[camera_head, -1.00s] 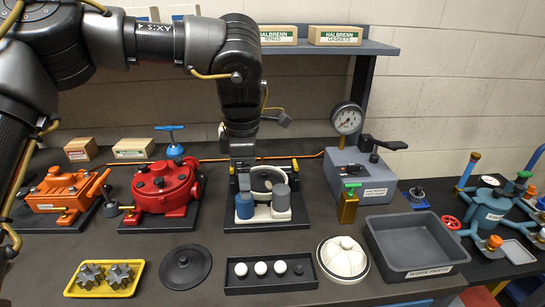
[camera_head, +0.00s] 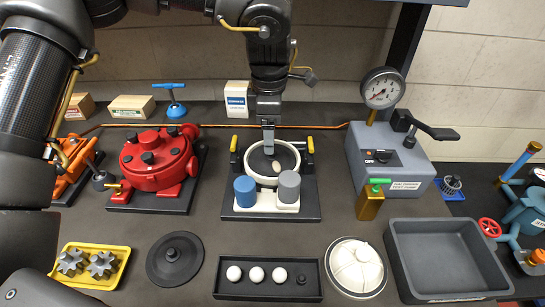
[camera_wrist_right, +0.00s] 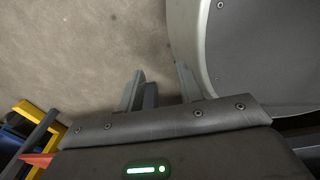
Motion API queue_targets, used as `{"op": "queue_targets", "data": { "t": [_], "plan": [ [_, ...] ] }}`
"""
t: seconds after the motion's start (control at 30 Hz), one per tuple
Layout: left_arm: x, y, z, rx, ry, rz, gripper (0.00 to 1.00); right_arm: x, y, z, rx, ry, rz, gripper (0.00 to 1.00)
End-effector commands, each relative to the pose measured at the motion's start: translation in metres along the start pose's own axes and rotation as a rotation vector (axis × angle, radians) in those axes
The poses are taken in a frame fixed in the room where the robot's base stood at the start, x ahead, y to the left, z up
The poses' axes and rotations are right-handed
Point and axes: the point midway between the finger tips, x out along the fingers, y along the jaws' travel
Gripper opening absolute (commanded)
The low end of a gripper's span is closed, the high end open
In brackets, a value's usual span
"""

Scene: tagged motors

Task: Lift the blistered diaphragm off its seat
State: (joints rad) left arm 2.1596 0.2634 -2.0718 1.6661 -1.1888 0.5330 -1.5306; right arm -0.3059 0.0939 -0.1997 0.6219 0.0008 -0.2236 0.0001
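The open pump body (camera_head: 297,160) has a white ring on a dark base plate. Inside the ring lies a dark disc, the diaphragm (camera_head: 259,163), with a pale oval blister (camera_head: 277,167) near its middle. My left gripper (camera_head: 268,150) points down above the ring, its tips over the far part of the disc. Its fingers are seen edge-on, so their gap is hidden, and contact with the disc cannot be told. My right gripper (camera_wrist_right: 160,88) shows only in its wrist view, with fingers apart and nothing between them.
Blue (camera_head: 245,190) and grey (camera_head: 289,186) cylinders stand at the ring's front. A red pump (camera_head: 158,160) is left and a grey gauge unit (camera_head: 385,165) right. In front are a black lid (camera_head: 175,259), a ball tray (camera_head: 268,295), a white dome (camera_head: 355,267) and an empty grey bin (camera_head: 443,222).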

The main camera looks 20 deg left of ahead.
Motion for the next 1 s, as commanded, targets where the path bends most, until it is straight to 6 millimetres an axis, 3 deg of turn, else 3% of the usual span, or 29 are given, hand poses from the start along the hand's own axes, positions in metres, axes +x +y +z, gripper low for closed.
{"op": "queue_targets", "data": {
  "t": [0.33, 0.7, 0.93, 1.0],
  "plan": [
    [0.017, 0.0, 0.001, 0.0, 0.001, -0.001, 0.77, -0.003, -0.016, -0.011, 0.008, 0.015, -0.019, 0.36],
    [0.061, 0.002, 0.005, 0.0, 0.0, 0.0, 0.77, -0.015, -0.013, -0.01, 0.006, 0.014, -0.016, 0.36],
    [0.063, 0.002, 0.005, 0.0, -0.001, 0.001, 0.77, -0.014, -0.009, -0.009, 0.004, 0.011, -0.011, 0.36],
    [0.063, 0.002, 0.005, 0.0, -0.001, 0.001, 0.69, -0.014, -0.008, -0.008, 0.004, 0.01, -0.01, 0.36]
  ]
}}
